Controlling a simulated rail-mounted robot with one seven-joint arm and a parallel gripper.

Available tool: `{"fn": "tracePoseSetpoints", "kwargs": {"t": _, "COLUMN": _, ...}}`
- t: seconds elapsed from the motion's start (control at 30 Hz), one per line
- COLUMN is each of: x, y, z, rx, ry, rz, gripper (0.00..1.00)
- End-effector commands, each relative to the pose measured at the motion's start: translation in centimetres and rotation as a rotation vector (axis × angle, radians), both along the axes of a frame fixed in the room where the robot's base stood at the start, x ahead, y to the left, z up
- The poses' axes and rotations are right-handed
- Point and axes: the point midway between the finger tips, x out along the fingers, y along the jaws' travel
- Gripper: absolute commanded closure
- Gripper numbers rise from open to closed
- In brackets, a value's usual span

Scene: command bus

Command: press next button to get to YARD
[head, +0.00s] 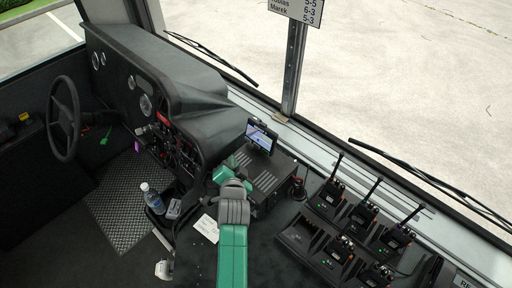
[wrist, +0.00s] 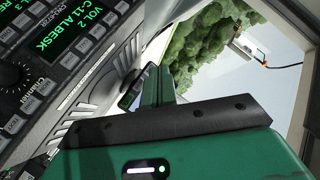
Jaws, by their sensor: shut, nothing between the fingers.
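My gripper (head: 226,170) is shut and empty, at the left side of the dark radio unit (head: 269,182) in the head view. In the wrist view the radio face fills the left side, tilted. Its display (wrist: 88,38) shows green text reading "VOL 2" and "C-11 ALBESK", partly cut off. A round dial (wrist: 12,78) lies below the display with a "Channel" label and several small buttons near it. My closed fingertips (wrist: 138,88) are to the right of the panel. I cannot tell whether they touch it. I cannot make out which button is "next".
Several handheld radios (head: 362,214) sit in chargers at the right. A bottle (head: 152,198) and a paper note (head: 206,228) are at the left. The steering wheel (head: 64,118) and dashboard are further left.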

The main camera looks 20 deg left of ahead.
Motion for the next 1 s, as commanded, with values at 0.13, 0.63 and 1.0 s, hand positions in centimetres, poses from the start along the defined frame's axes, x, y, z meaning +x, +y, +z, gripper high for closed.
{"fn": "tracePoseSetpoints", "kwargs": {"t": 0.13, "x": 1.8, "y": -0.9, "z": -1.3, "rx": 0.0, "ry": -0.004, "rz": -0.002, "gripper": 1.0}}
{"fn": "tracePoseSetpoints", "kwargs": {"t": 0.63, "x": 6.5, "y": -3.2, "z": -2.3, "rx": -0.001, "ry": -0.001, "rz": 0.0, "gripper": 1.0}}
{"fn": "tracePoseSetpoints", "kwargs": {"t": 1.0, "x": 7.0, "y": -3.4, "z": -1.9, "rx": 0.0, "ry": -0.002, "rz": 0.0, "gripper": 1.0}}
